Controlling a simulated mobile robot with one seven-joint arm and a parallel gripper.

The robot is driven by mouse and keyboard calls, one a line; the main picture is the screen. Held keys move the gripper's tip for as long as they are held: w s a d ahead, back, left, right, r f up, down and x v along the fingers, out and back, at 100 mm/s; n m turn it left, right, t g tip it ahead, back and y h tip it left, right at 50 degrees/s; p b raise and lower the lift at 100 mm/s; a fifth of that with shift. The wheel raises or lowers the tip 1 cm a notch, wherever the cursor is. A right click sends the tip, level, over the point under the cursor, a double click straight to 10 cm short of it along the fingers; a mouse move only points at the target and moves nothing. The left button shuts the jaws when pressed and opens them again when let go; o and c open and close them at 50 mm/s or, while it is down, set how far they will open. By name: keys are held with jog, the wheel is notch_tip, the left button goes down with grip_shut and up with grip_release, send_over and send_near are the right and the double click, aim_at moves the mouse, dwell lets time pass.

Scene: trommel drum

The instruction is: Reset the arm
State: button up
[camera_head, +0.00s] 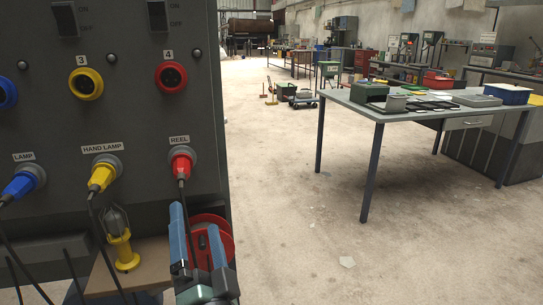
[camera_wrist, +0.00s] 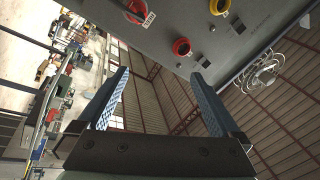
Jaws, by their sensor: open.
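My gripper (camera_head: 198,236) is at the bottom centre-left of the head view, in front of the panel's lower right corner and a red cable reel (camera_head: 221,238). Its two blue fingers stand apart with nothing between them. In the wrist view my gripper (camera_wrist: 160,85) points up past the grey panel (camera_wrist: 225,35) toward the roof, fingers spread and empty. In the head view the grey panel (camera_head: 120,125) carries a blue LAMP plug (camera_head: 20,185), a yellow HAND LAMP plug (camera_head: 102,176) and a red REEL plug (camera_head: 181,163). The reel is partly hidden behind my gripper.
A yellow hand lamp (camera_head: 119,240) stands on a wooden shelf (camera_head: 150,262) below the panel, with dark cables hanging close by. A work table (camera_head: 440,112) with trays and boxes is at the right. The concrete floor (camera_head: 290,200) between is mostly clear.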

jog(key=s+d+r+n+t+h, duration=0.1)
jog(key=s+d+r+n+t, duration=0.15)
jog(key=r, duration=0.75)
jog(key=s+d+r+n+t, duration=0.1)
jog(key=s+d+r+n, duration=0.2)
jog(key=r, duration=0.7)
jog(key=s+d+r+n+t+h, duration=0.1)
jog(key=s+d+r+t+h, duration=0.1)
jog(key=s+d+r+h, duration=0.25)
jog(key=s+d+r+n+t+h, duration=0.1)
jog(key=s+d+r+t+h, duration=0.15)
jog(key=s+r, duration=0.45)
notch_tip(320, 180, up, 24)
jog(key=w+a+g+y+p, duration=0.1)
jog(key=w+p, duration=0.1)
jog(key=p, duration=2.2)
jog(key=shift+w+p, duration=0.3)
jog(key=shift+w, duration=0.1)
